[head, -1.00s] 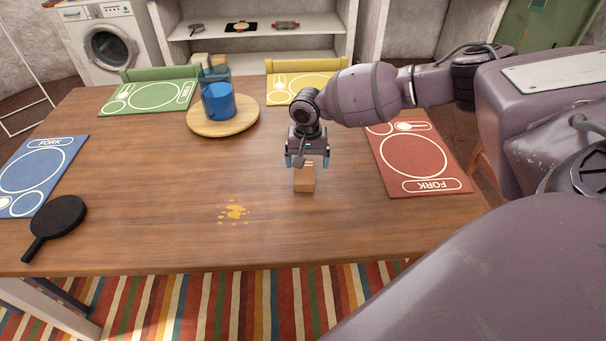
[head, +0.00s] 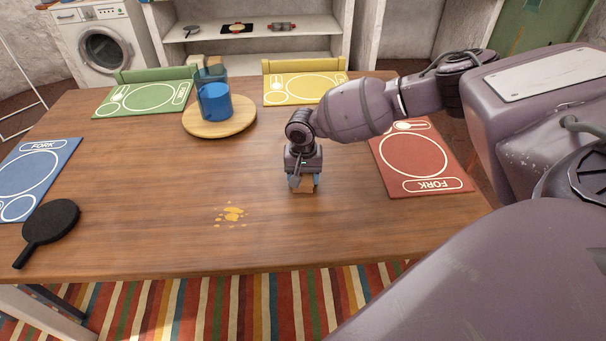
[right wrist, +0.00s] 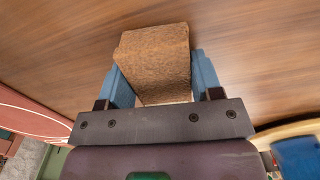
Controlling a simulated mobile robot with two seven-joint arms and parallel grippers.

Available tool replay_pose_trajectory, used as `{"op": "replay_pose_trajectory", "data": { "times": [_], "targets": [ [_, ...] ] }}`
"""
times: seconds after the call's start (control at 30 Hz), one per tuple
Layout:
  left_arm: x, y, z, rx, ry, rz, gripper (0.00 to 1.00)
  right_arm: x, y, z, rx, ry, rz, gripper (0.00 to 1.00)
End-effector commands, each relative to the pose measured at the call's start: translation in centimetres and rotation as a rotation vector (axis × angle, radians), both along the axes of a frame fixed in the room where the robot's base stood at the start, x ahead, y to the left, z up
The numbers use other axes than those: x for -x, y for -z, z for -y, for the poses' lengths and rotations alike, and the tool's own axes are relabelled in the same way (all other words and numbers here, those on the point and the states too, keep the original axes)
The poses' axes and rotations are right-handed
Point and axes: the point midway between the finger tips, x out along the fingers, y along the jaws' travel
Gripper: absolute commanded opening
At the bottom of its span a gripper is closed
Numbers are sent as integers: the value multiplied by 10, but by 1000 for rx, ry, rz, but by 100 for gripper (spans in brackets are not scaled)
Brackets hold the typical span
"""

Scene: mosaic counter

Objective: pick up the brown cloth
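The brown cloth (head: 305,187) looks like a small, thick brown block with a rough surface. It is on the wooden table, right of the yellow spill, mostly hidden under my right gripper (head: 304,182) in the head view. In the right wrist view the cloth (right wrist: 155,60) fills the space between the blue fingers of the right gripper (right wrist: 160,80), which lie against its two sides. The right gripper is shut on it, pointing down at the table. My left gripper is not in view.
A yellow spill (head: 231,214) marks the table (head: 150,190). A blue mug (head: 214,102) stands on a round wooden board (head: 190,127) farther back. A black pan (head: 52,220) lies at left. Red (head: 415,182), blue, green and yellow mats lie along the edges. The table's middle is free.

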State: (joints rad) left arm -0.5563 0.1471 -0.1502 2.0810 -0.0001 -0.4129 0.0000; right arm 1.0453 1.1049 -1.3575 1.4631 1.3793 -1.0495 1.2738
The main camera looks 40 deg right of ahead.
Motion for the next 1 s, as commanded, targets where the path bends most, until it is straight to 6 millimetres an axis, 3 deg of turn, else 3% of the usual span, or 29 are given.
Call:
{"op": "replay_pose_trajectory", "data": {
  "times": [0.03, 0.13, 0.37, 0.53, 0.67, 1.0],
  "targets": [
    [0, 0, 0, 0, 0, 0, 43, 0, 0, 0, 1, 0, -1, 50],
    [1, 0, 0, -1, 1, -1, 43, 0, 0, 0, 1, 0, -1, 36],
    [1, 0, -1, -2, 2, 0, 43, 0, -1, 0, 0, 0, 0, 36],
    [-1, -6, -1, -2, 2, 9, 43, 0, -16, 0, 0, 0, 2, 36],
    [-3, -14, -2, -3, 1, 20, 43, -1, -41, 0, 1, 0, 6, 36],
    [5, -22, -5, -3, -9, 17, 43, 0, -129, 0, -1, 0, 7, 36]
  ]
}}
